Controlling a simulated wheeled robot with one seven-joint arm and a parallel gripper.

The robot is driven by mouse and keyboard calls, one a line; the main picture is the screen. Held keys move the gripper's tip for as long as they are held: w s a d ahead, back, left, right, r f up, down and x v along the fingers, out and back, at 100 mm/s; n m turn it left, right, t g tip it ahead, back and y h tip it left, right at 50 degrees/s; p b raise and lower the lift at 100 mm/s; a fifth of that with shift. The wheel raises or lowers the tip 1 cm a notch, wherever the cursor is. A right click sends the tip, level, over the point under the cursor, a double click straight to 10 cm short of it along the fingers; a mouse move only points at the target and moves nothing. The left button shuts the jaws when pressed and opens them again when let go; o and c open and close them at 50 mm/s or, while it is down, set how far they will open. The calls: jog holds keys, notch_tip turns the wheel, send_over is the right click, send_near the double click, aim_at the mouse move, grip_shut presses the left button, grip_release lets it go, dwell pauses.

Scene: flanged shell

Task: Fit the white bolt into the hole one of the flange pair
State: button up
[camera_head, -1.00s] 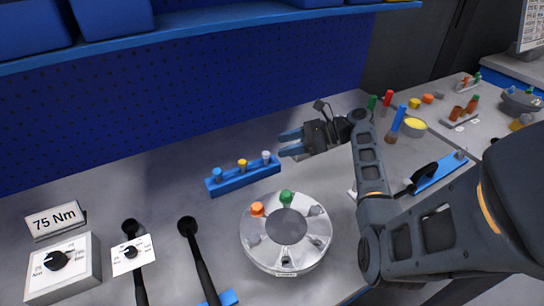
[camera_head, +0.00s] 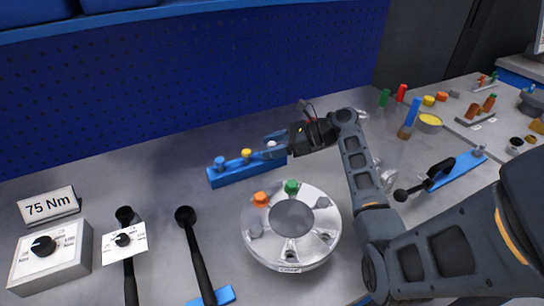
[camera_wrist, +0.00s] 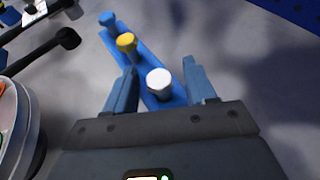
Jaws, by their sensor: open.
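The white bolt (camera_wrist: 159,82) stands upright in the blue rack (camera_head: 226,179), at the rack's right end. In the wrist view it sits between the two blue fingers of my gripper (camera_wrist: 160,88), which are open on either side of it. In the head view the white bolt (camera_head: 271,144) is partly hidden by my gripper (camera_head: 274,146). The flanged shell (camera_head: 290,262), a round silver disc, lies in front of the rack. An orange bolt (camera_head: 260,199) and a green bolt (camera_head: 291,187) stand in its flange; other holes around the rim look empty. I cannot tell which is hole one.
A blue bolt (camera_head: 219,163) and a yellow bolt (camera_head: 246,155) share the rack. Black wrenches (camera_head: 197,255) and a control box (camera_head: 50,257) with a 75 Nm sign (camera_head: 48,205) are at left. Pens and small parts crowd the right.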

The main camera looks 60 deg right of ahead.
jog(key=shift+c, duration=0.2)
grip_shut()
dwell(0.4)
